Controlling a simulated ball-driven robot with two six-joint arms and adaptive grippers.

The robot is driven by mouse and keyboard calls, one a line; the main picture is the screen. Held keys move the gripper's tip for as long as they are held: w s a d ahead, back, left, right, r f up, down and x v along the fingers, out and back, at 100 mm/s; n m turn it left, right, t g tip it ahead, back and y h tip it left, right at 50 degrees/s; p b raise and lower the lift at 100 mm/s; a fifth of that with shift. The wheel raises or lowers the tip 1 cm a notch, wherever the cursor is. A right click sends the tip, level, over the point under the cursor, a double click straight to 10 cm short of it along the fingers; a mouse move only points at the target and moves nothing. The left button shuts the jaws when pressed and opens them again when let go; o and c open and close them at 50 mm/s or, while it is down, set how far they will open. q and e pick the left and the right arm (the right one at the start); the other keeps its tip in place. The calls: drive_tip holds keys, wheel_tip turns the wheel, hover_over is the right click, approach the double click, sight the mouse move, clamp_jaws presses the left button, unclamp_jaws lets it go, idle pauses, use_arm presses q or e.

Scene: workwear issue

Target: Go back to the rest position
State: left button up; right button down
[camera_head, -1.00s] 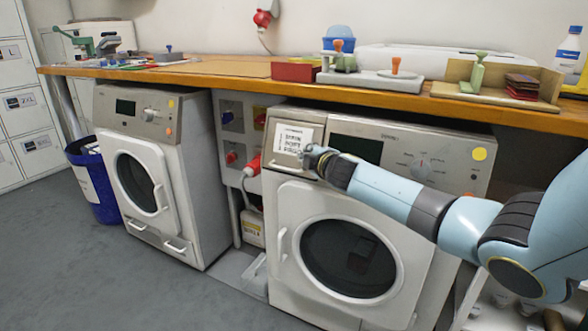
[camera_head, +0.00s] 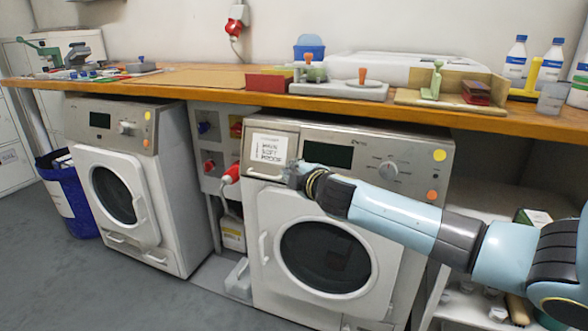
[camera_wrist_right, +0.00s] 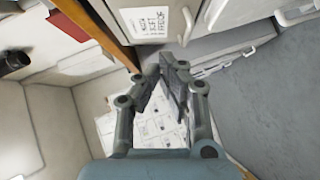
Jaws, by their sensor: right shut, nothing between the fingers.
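My right gripper (camera_head: 291,174) is at the end of the pale blue arm that comes in from the right. It shows in front of the right machine's upper panel, just right of the white label (camera_head: 268,149) on its drawer front. I cannot tell how far it stands from the panel. In the right wrist view the gripper (camera_wrist_right: 172,66) is shut and empty, with a printed white sheet (camera_wrist_right: 150,125) beyond its fingers. My left gripper is not in view.
Two front-loading machines, left (camera_head: 115,190) and right (camera_head: 325,255), stand under a wooden-edged worktop (camera_head: 200,86). The worktop carries stamps, trays and bottles (camera_head: 515,58). A blue bin (camera_head: 68,195) stands at the left. An open shelf (camera_head: 460,300) is below the worktop at right. Grey floor is clear in front.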

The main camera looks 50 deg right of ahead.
drive_tip(key=s+a+f+m+g+y+p, duration=0.15)
drive_tip(key=s+a+f+g, duration=0.25)
drive_tip(key=s+f, duration=1.05)
drive_tip(key=s+a+f+m+g+y, duration=0.1)
drive_tip(key=s+a+f+m+g, duration=0.25)
drive_tip(key=s+f, duration=1.15)
drive_tip(key=s+a+f+m+g, duration=0.2)
drive_tip(key=s+f, duration=0.3)
drive_tip(key=s, duration=0.3)
drive_tip(key=s+a+f+m+g+y, duration=0.1)
drive_tip(key=s+a+f, duration=0.3)
drive_tip(key=s, duration=0.5)
drive_tip(key=s+a+f+m+g+y, duration=0.1)
drive_tip(key=s+a+f+m+g, duration=0.1)
drive_tip(key=s, duration=0.7)
wheel_tip(320, 180, down, 4)
drive_tip(key=a+g, duration=0.1)
drive_tip(key=a, duration=0.1)
drive_tip(key=shift+s+a+r+m+g, duration=0.2)
drive_tip(key=shift+a+m+g, duration=0.15)
drive_tip(key=shift+m, duration=0.05)
drive_tip(key=shift+s, duration=0.15)
